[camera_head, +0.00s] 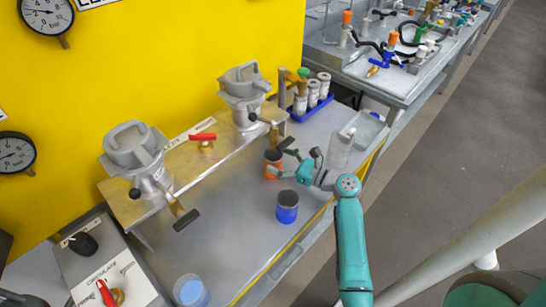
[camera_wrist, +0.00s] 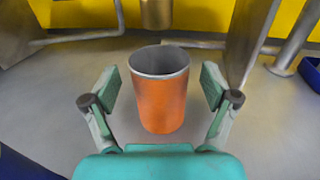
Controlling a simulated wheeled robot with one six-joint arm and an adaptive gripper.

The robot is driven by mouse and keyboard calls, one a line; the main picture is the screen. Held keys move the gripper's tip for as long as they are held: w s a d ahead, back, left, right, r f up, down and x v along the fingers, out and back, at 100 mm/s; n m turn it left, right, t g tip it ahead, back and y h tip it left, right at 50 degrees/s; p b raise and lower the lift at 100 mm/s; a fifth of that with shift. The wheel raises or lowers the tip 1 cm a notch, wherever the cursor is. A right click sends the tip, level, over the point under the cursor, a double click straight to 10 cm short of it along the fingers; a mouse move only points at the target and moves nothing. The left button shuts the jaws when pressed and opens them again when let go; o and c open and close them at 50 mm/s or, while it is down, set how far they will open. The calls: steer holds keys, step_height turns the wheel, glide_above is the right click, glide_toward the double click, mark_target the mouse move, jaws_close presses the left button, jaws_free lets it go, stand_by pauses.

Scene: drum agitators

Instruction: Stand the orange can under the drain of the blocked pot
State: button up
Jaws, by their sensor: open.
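The orange can (camera_head: 272,158) stands upright on the grey bench below the right-hand grey pot (camera_head: 245,88). In the wrist view the open-topped can (camera_wrist: 162,105) stands between my gripper's spread fingers (camera_wrist: 160,88), with a gap visible on each side. My gripper (camera_head: 283,162) is open and low over the bench. A brass drain end (camera_wrist: 156,14) shows beyond and above the can's rim; I cannot tell whether the can is directly beneath it. The left-hand grey pot (camera_head: 138,155) has a brass drain with a black handle. I cannot tell which pot is blocked.
A blue can (camera_head: 287,208) stands in front of my gripper on the bench. A blue rack (camera_head: 312,107) of bottles and a clear container (camera_head: 340,150) stand to the right. A cup with blue contents (camera_head: 190,291) is at the front left.

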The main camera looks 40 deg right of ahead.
steer(key=v, duration=0.9)
steer(key=shift+s+d, duration=0.1)
steer(key=shift+s, duration=0.05)
